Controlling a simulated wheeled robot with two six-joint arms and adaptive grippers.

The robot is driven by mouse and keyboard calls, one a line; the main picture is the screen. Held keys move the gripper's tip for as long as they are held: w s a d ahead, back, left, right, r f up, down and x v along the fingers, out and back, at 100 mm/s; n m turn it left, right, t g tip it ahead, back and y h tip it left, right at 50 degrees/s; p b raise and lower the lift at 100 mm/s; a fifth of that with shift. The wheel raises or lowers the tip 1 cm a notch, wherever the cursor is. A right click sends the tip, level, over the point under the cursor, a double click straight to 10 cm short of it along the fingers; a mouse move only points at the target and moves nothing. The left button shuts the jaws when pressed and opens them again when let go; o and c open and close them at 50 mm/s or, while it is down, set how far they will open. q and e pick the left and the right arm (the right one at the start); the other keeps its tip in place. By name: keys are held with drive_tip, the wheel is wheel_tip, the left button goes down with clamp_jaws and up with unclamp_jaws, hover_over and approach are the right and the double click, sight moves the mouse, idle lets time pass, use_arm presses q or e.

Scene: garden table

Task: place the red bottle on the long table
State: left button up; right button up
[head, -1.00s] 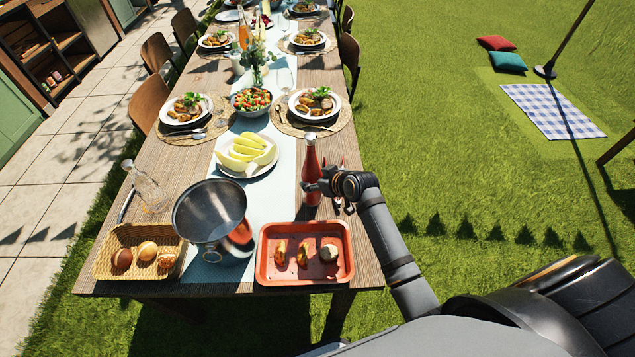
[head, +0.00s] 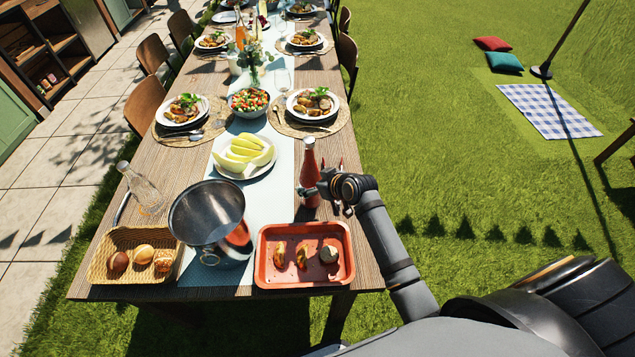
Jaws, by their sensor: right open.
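The red bottle (head: 309,168) stands upright on the long table (head: 270,208), near its right edge and just behind the red tray. My right gripper (head: 322,188) is open, with its fingers at the lower part of the bottle, reaching in from the right. The fingers partly cover the bottle's lower side, and I cannot tell whether they touch it. My left gripper is not in view.
A red tray (head: 262,282), a metal pot (head: 208,212), a wicker basket (head: 100,262) with bread and a glass carafe (head: 142,188) crowd the near end.

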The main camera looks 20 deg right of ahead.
drive_tip(key=v, duration=1.2)
